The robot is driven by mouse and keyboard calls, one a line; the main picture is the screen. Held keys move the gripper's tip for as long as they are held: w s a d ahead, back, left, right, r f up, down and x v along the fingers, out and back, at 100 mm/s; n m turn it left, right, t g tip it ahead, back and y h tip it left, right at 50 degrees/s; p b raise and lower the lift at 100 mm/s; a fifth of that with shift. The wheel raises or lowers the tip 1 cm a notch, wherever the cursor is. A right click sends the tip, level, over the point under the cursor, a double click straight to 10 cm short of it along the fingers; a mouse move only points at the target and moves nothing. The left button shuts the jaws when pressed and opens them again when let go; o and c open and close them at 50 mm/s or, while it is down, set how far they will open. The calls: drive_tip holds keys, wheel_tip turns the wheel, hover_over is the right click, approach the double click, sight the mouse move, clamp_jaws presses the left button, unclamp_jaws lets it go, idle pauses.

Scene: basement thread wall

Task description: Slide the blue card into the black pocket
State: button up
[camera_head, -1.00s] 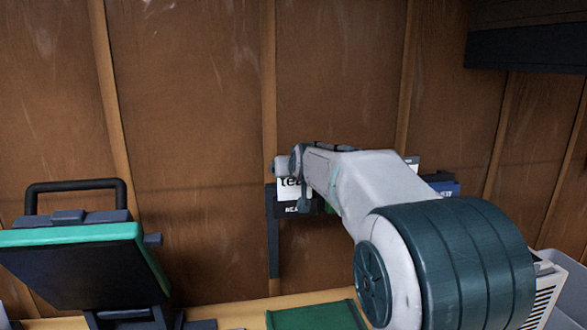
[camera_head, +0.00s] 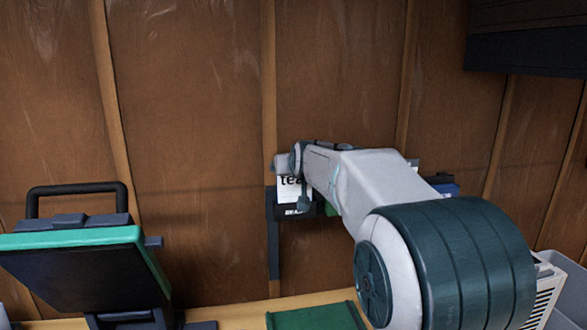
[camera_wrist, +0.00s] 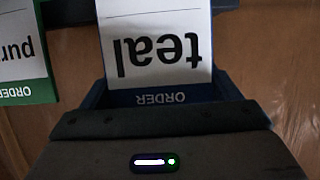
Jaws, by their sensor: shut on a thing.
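The blue card is white with the word "teal" and a blue "ORDER" band; it shows upside down in the wrist view (camera_wrist: 157,45) and in the head view (camera_head: 294,188). My gripper (camera_wrist: 160,112) is shut on its blue-banded end. The black pocket (camera_head: 272,208) is on the wall, and the card's lower part overlaps it in the head view. Dark edges show on both sides of the card's far end in the wrist view. I cannot tell whether that end is inside the pocket or in front of it. My arm hides part of both.
A white card with a green "ORDER" band (camera_wrist: 24,93) hangs close beside in the wrist view. A blue holder (camera_head: 447,190) is on the wall to the right. A teal-and-black machine (camera_head: 85,260) and a green mat (camera_head: 315,317) are below; a dark shelf (camera_head: 530,48) is at upper right.

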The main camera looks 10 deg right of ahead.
wheel_tip(320, 180, up, 7)
drive_tip(key=p, duration=0.4)
idle(0.8)
drive_tip(key=o, duration=0.5)
drive_tip(key=b+v, duration=0.3)
drive_tip(key=v, duration=1)
drive_tip(key=shift+s+r+b, duration=0.15)
drive_tip(key=shift+s+b, duration=0.1)
drive_tip(key=shift+b, duration=0.15)
